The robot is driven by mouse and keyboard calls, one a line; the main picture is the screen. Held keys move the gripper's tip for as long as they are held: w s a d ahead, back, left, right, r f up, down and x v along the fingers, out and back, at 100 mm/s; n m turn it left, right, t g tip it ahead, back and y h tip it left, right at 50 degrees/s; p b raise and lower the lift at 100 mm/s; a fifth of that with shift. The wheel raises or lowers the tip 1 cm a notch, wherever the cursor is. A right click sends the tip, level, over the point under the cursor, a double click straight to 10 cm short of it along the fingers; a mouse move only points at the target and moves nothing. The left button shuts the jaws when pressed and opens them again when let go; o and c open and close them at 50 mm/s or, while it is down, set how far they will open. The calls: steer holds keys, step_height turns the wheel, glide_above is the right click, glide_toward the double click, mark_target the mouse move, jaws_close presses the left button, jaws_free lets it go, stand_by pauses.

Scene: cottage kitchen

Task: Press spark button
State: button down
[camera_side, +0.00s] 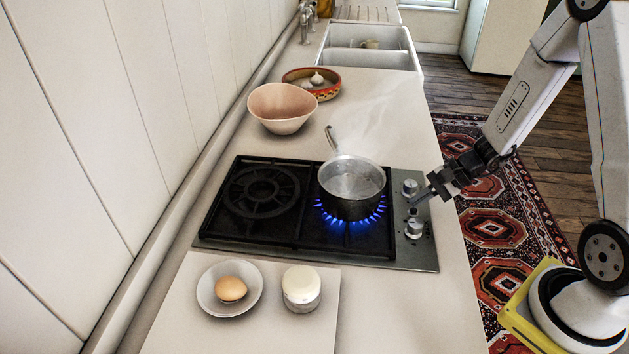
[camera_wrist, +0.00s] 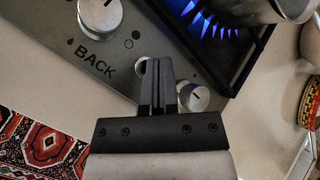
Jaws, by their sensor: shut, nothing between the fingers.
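The spark button (camera_wrist: 141,66) seems to be the small round pale button on the hob's steel control strip, between two knobs. My fingertips partly cover it in the wrist view, and it shows small in the side view (camera_side: 412,211). My gripper (camera_side: 415,200) is shut and empty, reaching in from the right with its tips at the strip. In the wrist view, my gripper (camera_wrist: 157,64) points at the strip beside the button. I cannot tell whether the tips touch it. Blue flames (camera_side: 350,217) burn under the saucepan (camera_side: 352,202) on the right burner.
Silver knobs stand on either side of the button: one beyond (camera_side: 410,187) and one nearer (camera_side: 414,228). The knob marked BACK (camera_wrist: 100,14) is close by.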

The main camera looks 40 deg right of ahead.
mark_target(416, 212)
steer(key=shift+r, duration=0.15)
steer(key=shift+r, duration=2.9)
steer(key=shift+s+a+n+g, duration=0.3)
steer(key=shift+a, duration=0.15)
steer(key=s+a+n+g+h, duration=0.1)
steer(key=n, duration=0.1)
steer(key=s+a+n+g+h, duration=0.2)
steer(key=s+n, duration=0.1)
steer(key=shift+a+f+n, duration=0.25)
steer(key=shift+f+n, duration=0.05)
steer(key=n, duration=0.1)
steer(key=s+n+h, duration=0.1)
steer(key=shift+s+a+r+n+g+h, duration=0.1)
steer(key=shift+a+r+n+g+h, duration=0.05)
steer(key=shift+a+n+g+h, duration=0.2)
steer(key=shift+s+a+r+n+h, duration=0.1)
steer(key=shift+n+h, duration=0.25)
steer(key=shift+n, duration=0.3)
steer(key=n, duration=0.1)
steer(key=a+r+n+t+h, duration=0.1)
steer(key=n, duration=0.1)
steer(key=r+n+h, duration=0.1)
steer(key=n, duration=0.1)
steer(key=shift+w+a+t, duration=0.2)
steer(key=shift+a+t, duration=0.15)
steer(key=shift+a, duration=0.05)
